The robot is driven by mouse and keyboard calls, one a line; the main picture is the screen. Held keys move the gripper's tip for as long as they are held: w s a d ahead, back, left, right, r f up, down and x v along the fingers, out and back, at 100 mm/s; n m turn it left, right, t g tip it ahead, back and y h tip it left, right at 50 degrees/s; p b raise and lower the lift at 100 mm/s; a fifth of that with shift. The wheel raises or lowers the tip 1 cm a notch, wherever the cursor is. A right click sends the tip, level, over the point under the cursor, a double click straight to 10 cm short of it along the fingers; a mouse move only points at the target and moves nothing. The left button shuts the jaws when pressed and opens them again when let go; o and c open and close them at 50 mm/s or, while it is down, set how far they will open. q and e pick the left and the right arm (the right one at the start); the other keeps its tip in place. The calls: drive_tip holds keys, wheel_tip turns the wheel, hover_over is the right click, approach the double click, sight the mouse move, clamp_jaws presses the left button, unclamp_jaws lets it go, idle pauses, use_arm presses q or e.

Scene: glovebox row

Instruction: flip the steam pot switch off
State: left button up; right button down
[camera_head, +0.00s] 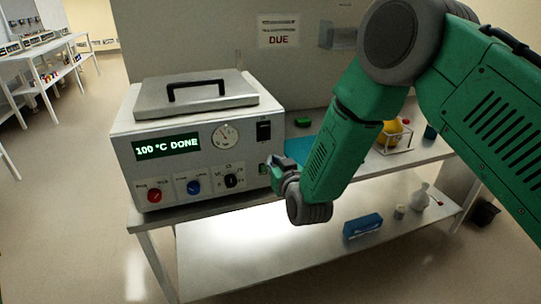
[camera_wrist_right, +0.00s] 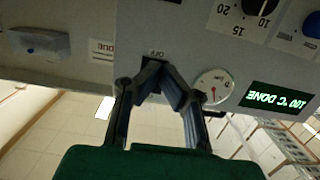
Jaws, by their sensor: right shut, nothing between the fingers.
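The steam pot (camera_head: 190,125) is a pale box on the bench with a closed lid (camera_head: 195,93). Its green display (camera_head: 168,146) reads "100 °C DONE". A black rocker switch (camera_head: 264,131) sits at the upper right of its front, beside the round gauge (camera_head: 225,136). My right gripper (camera_head: 272,168) is shut and empty, in front of the panel's right side, below the switch in the head view. In the right wrist view, which is upside down, its fingertips (camera_wrist_right: 163,70) overlap the switch area by an "OFF" label (camera_wrist_right: 156,53). Contact and the rocker's position cannot be told.
Red (camera_head: 154,195), blue (camera_head: 193,187) and black (camera_head: 231,181) knobs line the lower panel. A wire rack with a yellow item (camera_head: 392,132) stands on the bench at right. A blue box (camera_head: 362,226) lies on the lower shelf. The floor at left is clear.

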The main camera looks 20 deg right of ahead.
drive_tip(key=s+f, duration=0.1)
drive_tip(key=s, duration=0.5)
drive_tip(key=shift+s, duration=0.35)
